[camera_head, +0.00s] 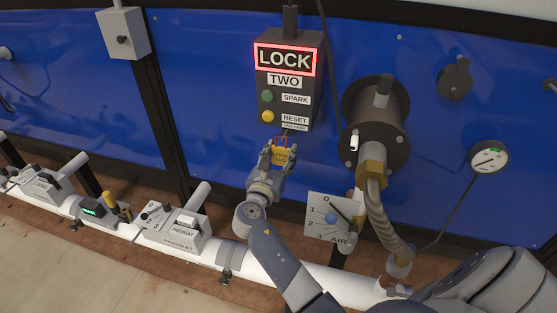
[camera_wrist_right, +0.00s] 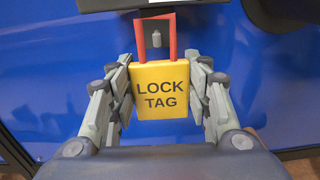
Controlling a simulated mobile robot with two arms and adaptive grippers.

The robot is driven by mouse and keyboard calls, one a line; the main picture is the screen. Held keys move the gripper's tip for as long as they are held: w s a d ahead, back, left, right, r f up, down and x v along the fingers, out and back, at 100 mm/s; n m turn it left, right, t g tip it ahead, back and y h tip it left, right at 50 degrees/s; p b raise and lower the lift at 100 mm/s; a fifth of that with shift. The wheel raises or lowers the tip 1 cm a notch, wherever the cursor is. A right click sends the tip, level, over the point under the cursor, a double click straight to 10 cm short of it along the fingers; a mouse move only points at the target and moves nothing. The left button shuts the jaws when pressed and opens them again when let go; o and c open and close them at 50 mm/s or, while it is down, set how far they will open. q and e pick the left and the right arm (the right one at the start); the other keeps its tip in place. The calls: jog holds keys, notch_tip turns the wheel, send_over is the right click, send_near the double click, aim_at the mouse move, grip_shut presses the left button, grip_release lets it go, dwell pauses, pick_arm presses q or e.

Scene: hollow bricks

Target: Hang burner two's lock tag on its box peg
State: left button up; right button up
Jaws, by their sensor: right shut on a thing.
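The yellow lock tag (camera_head: 281,156) with a red shackle is upright just below burner two's box (camera_head: 290,85). In the right wrist view the tag (camera_wrist_right: 161,90) reads "LOCK TAG". My right gripper (camera_head: 279,160) is shut on the tag's sides, its fingers seen left and right of it in the wrist view (camera_wrist_right: 161,95). A small grey peg (camera_wrist_right: 156,38) shows inside the shackle's opening, under the box's lower edge. I cannot tell whether the shackle is around the peg or in front of it. My left gripper is not in view.
The box has a lit red LOCK sign (camera_head: 285,60), a green SPARK button and a yellow RESET button. A burner with a hose (camera_head: 377,125) stands close on the right. The air dial (camera_head: 330,216) and white pipe (camera_head: 235,257) lie below.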

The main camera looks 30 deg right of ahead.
jog(key=shift+f+b+x, duration=0.2)
jog(key=shift+b+x, duration=0.3)
jog(key=shift+x, duration=0.55)
jog(key=shift+w+d+f, duration=0.35)
jog(key=shift+d, duration=0.05)
jog(key=shift+f, duration=0.1)
jog(key=o, duration=1.1)
jog(key=shift+o, duration=0.2)
jog(key=v, duration=1.2)
